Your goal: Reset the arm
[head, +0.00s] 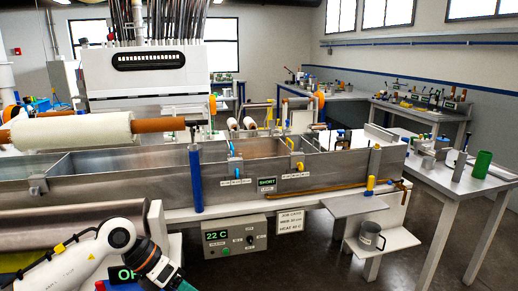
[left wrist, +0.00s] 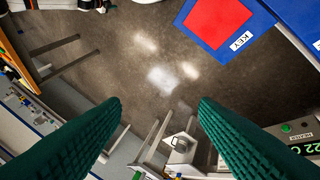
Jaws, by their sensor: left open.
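My left arm comes in at the lower left of the head view. Its gripper (head: 176,282) points down and right, with the green fingers partly cut off by the bottom edge. In the left wrist view, the two green fingers of my left gripper (left wrist: 160,103) are wide apart, with only floor and distant things between them. It holds nothing. The long metal resin bath (head: 110,190) lies beyond the arm, and the gripper is in front of it, apart from it. My right gripper is in neither view.
The heater box (head: 236,238) reads 22 C beneath the bath. A metal mug (head: 371,236) stands on a low shelf at right. A blue panel with a red square (left wrist: 218,20) is close by. Open floor (left wrist: 150,70) lies below.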

